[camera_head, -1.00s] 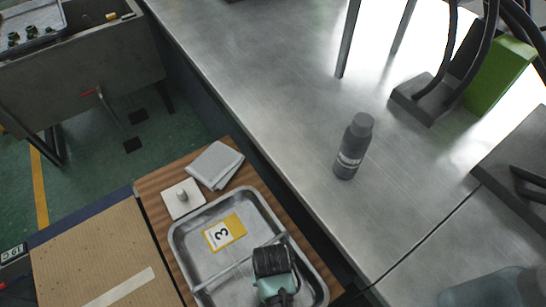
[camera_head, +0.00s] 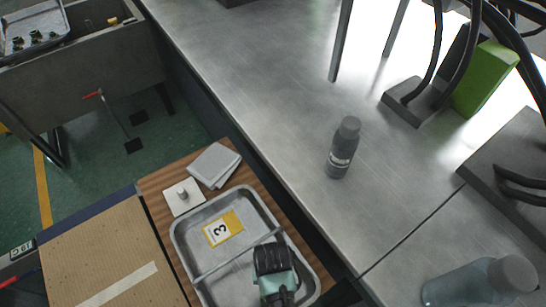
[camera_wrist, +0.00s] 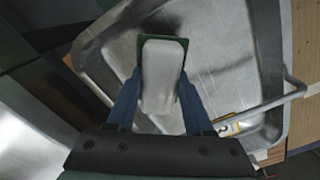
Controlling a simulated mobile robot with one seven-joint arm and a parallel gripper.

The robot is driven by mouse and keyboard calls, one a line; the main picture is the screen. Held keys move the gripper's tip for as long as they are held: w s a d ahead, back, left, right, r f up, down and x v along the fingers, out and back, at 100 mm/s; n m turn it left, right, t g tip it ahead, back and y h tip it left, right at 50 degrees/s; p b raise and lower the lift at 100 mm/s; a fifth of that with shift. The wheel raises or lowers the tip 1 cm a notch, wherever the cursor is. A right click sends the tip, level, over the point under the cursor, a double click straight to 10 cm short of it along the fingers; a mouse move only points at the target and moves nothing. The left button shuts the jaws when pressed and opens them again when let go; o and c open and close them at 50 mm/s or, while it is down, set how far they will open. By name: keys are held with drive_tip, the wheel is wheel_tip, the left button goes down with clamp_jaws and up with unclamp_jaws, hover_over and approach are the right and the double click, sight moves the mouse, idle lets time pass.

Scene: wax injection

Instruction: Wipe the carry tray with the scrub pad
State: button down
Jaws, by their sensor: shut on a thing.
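The carry tray (camera_head: 188,258) is a shallow metal tray with a raised rim, a bar across it and a yellow label marked 3. It lies on a wooden surface and also fills much of the wrist view (camera_wrist: 215,52). My gripper (camera_wrist: 160,92) has its two blue fingers on either side of the scrub pad (camera_wrist: 162,62), a pale grey block with a dark green layer, and is shut on it. The pad is over the tray's floor; I cannot tell whether it touches. In the head view my wrist (camera_head: 274,268) is over the tray's right part and hides the pad.
Folded grey cloths (camera_head: 214,163) and a white plate with a peg (camera_head: 184,198) lie beyond the tray. A brown board (camera_head: 95,250) lies left of the tray.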

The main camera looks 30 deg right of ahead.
drive_tip(key=shift+r+p, duration=1.65)
drive_tip(key=shift+r, duration=0.3)
